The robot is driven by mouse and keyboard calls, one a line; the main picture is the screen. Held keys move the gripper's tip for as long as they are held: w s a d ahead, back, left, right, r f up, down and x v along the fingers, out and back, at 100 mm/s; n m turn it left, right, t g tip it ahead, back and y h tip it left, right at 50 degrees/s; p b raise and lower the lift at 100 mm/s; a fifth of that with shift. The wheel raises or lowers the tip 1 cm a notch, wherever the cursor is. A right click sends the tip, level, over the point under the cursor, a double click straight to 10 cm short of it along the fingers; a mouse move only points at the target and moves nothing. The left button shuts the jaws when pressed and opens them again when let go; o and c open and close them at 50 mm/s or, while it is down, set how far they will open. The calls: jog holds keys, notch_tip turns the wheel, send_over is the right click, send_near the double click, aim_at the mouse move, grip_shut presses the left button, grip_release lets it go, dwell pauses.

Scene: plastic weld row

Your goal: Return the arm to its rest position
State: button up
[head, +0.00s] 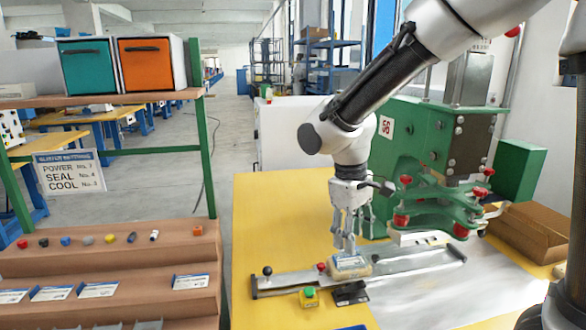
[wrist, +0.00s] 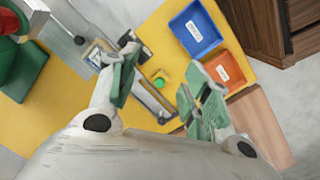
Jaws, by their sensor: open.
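My gripper (head: 347,245) hangs fingers-down from my arm over the yellow table, left of the green press. Its fingers are apart with nothing between them, as the wrist view (wrist: 158,78) also shows. A small tan block with a pale label (head: 350,267) sits on the metal rail just below the fingertips in the head view. In the wrist view the block (wrist: 98,54) shows beside the left finger, partly hidden by it. I cannot tell whether a finger touches it.
The green press (head: 425,140) with red knobs stands close right of my arm. The metal rail (head: 420,262) crosses the table. A green-button box (head: 309,297) stands in front. Blue (wrist: 195,28) and orange (wrist: 229,72) bins show in the wrist view. Stepped shelves (head: 110,260) stand left.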

jog(key=s+d+r+m+t, duration=0.1)
jog(key=s+d+r+m, duration=0.2)
jog(key=d, duration=0.5)
jog(key=s+d+r+m+t, duration=0.2)
jog(key=s+d+r+m, duration=0.1)
jog(key=s+d, duration=0.3)
jog(key=s+d+r+m+t+y, duration=0.1)
jog(key=s+d+r, duration=0.3)
jog(key=d, duration=0.5)
jog(key=shift+s+d+r+m+t, duration=0.35)
jog(key=shift+s+m, duration=0.25)
jog(key=shift+m, duration=0.3)
